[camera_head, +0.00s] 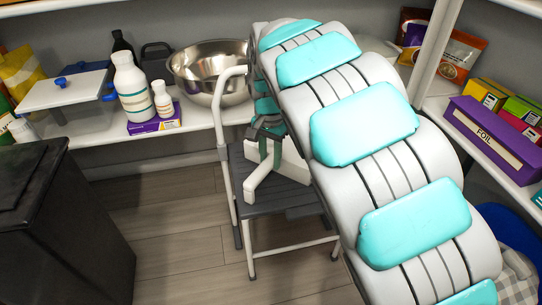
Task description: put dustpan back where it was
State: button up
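I cannot make out a dustpan for certain in the head view. My arm, light grey with teal pads, fills the middle and right and hides much behind it. Its far end reaches down over a step stool (268,200) with dark treads and a pale metal frame. My gripper (262,180) is low over the stool, partly hidden by the arm. Pale and grey-green pieces show there. I cannot tell its fingers apart clearly, or whether it holds anything.
A shelf along the back wall holds a steel bowl (212,72), a white bottle (131,88), a smaller bottle (162,98) and a purple box (148,126). A purple foil box (493,138) lies on the right shelf. Wood floor (180,245) is clear between cabinet and stool.

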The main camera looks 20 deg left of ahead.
jog(key=o, duration=0.5)
notch_tip(320, 180, up, 12)
jog(key=shift+r+p, duration=0.2)
jog(key=shift+p, duration=0.2)
